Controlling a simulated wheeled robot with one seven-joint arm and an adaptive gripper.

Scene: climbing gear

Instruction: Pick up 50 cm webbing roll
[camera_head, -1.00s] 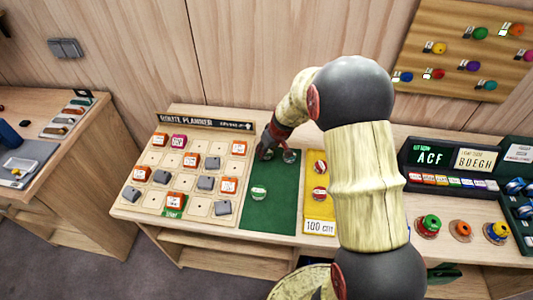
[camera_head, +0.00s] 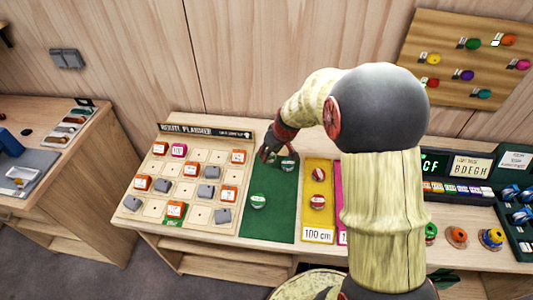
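A green mat (camera_head: 270,222) lies on the table, its label hidden or unreadable. A green and white webbing roll (camera_head: 258,201) sits on its front left part. Another green roll (camera_head: 288,164) sits near the back of the mat, close to my gripper. My gripper (camera_head: 273,157) is low over the back of the green mat, its dark fingers pointing down. The fingers are small and partly overlap the back roll, so I cannot tell whether they are open or hold anything.
The route planner board (camera_head: 190,185) with orange and grey blocks is left of the mat. A yellow mat (camera_head: 319,220) marked 100 cm holds red rolls (camera_head: 317,202). A pink mat (camera_head: 339,190) is partly hidden by my arm. Coloured devices and a sign stand at right.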

